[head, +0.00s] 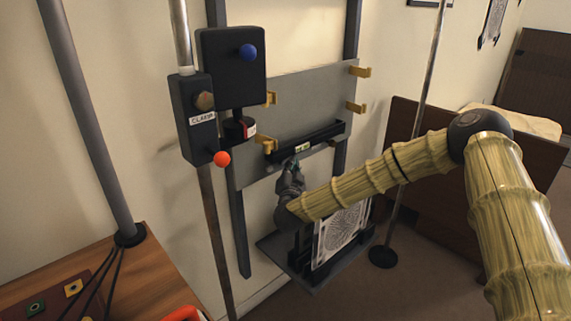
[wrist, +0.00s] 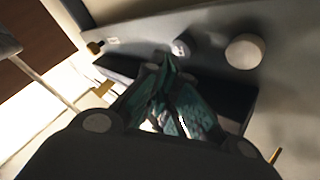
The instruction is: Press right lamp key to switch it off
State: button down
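My gripper (head: 291,166) is at the black ledge on the grey wall plate, in the middle of the head view. In the wrist view its dark teal fingers (wrist: 168,62) come together at the tips, with nothing seen between them. A small round grey knob (wrist: 181,46) lies just beyond the fingertips, and a larger pale disc (wrist: 245,50) is to its right. I cannot tell whether the tips touch the knob. No part is clearly marked as the right lamp key, and I cannot tell whether a lamp is lit.
Yellow hooks (head: 357,107) stick out of the grey plate (head: 310,95). A black box with an orange ball (head: 221,158) hangs left. A patterned sheet (head: 341,235) stands below my arm. A pole (head: 409,150) stands right.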

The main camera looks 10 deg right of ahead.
jog(key=shift+w+a+r, duration=0.25)
jog(key=shift+w+r, duration=0.05)
jog(key=shift+r, duration=0.15)
jog(key=shift+w+a, duration=0.1)
jog(key=shift+s+d+f, duration=0.65)
jog(key=shift+s+f, duration=0.05)
jog(key=shift+s, duration=0.1)
jog(key=s+d+p, duration=0.1)
jog(key=s+d, duration=0.2)
jog(key=s, duration=0.2)
jog(key=shift+d+p, duration=0.2)
jog(key=shift+p, duration=0.15)
